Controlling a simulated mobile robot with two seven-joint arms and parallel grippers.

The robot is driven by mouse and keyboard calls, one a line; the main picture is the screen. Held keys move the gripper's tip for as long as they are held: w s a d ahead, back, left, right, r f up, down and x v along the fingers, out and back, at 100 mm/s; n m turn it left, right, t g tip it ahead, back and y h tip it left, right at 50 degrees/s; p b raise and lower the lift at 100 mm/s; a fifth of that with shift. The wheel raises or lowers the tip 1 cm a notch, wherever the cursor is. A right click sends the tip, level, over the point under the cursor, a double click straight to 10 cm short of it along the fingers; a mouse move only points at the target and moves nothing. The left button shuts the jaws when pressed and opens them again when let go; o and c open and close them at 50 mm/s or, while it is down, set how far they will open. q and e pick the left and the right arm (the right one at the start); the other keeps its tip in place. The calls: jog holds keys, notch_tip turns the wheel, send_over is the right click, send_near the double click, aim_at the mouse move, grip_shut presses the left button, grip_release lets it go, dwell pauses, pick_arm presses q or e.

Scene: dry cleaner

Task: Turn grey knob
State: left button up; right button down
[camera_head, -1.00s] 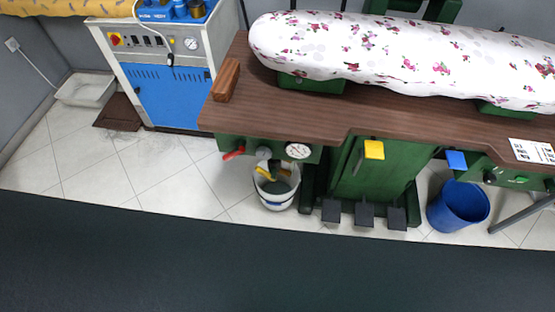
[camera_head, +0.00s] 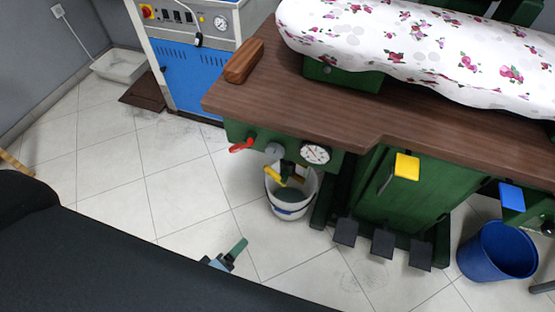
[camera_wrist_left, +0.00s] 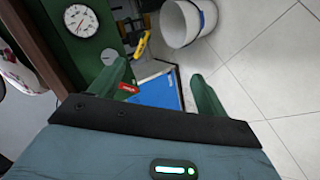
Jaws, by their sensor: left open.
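The grey knob (camera_head: 274,150) sits on the green front panel under the brown table edge, between a red handle (camera_head: 241,146) and a white round gauge (camera_head: 316,154). It also shows in the left wrist view (camera_wrist_left: 109,57), just above the left-hand finger's tip. My left gripper (camera_head: 238,250) is in the lower part of the head view, over the floor and apart from the knob. In the left wrist view its two green fingers (camera_wrist_left: 158,76) are spread, with nothing held between them. My right gripper is not in view.
A white bucket (camera_head: 291,194) with a yellow-handled item stands below the panel. The brown tabletop (camera_head: 330,112) overhangs the knob. Black pedals (camera_head: 382,244) and a blue bin (camera_head: 498,252) are to the right. The tiled floor at left is mostly clear.

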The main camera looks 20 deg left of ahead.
pick_arm(q)
jog(key=w+f+n+t+b, duration=0.2)
jog(key=w+n+t+b, duration=0.2)
jog(key=w+n+b, duration=0.95)
jog(key=n+t+y+b, duration=0.1)
jog(key=n+t+y, duration=0.15)
jog(key=n, duration=0.55)
send_near(274, 154)
jog(key=w, duration=0.2)
jog(key=shift+a+f+h, duration=0.1)
jog(key=shift+a+h, duration=0.2)
jog(key=shift+h, duration=0.15)
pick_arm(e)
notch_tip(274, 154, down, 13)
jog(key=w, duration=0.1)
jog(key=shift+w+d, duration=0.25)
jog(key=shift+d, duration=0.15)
pick_arm(q)
jog(key=w+b, duration=0.1)
jog(key=w, duration=0.5)
jog(key=shift+w+d+f, duration=0.1)
jog(key=shift+w, duration=0.7)
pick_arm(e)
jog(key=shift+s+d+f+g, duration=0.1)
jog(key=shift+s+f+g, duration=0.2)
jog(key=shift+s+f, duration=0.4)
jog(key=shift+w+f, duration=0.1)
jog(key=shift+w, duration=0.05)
